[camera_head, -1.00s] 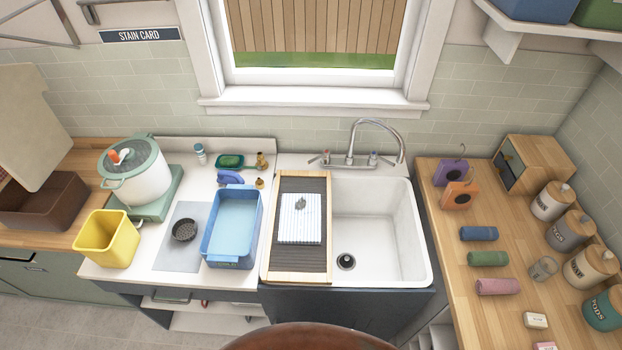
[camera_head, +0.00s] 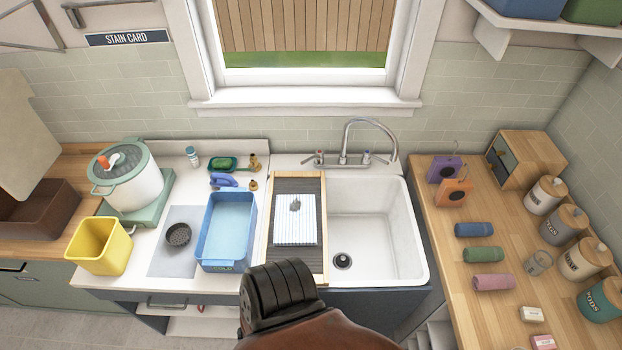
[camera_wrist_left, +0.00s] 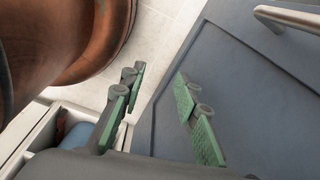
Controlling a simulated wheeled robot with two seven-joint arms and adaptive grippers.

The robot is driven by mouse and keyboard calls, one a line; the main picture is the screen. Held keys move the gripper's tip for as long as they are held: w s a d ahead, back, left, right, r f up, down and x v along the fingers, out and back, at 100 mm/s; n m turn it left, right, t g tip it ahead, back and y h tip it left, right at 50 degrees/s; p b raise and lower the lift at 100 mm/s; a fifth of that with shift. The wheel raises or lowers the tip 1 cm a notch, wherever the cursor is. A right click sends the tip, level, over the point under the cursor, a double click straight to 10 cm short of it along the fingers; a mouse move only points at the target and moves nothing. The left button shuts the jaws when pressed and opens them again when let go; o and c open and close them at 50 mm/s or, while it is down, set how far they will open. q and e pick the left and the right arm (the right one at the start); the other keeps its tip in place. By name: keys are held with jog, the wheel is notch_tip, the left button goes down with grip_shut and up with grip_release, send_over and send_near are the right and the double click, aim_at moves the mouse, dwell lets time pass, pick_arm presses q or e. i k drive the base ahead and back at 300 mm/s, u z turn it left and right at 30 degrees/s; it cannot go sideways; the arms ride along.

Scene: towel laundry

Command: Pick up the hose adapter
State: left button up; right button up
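Two small brass-coloured fittings stand at the back of the white counter, right of the green soap dish. One fitting (camera_head: 254,162) is by the backsplash, and the other fitting (camera_head: 253,185) is nearer, beside a blue object. They are too small to tell which is the hose adapter. My left gripper (camera_wrist_left: 160,108) shows in the left wrist view, open and empty, low in front of a dark blue cabinet door. It is well away from both fittings. My right gripper is not in view.
A blue basin (camera_head: 203,250) of water stands in front of the fittings. The sink (camera_head: 417,225) has a ribbed board (camera_head: 273,235) with a striped cloth on its left side. A pot (camera_head: 140,188) and yellow bin (camera_head: 118,255) stand left. The wrist view shows a cabinet handle (camera_wrist_left: 285,18).

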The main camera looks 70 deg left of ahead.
aim_at(253, 185)
jog(key=z, duration=0.15)
jog(key=k, duration=1.35)
jog(key=u, duration=0.7)
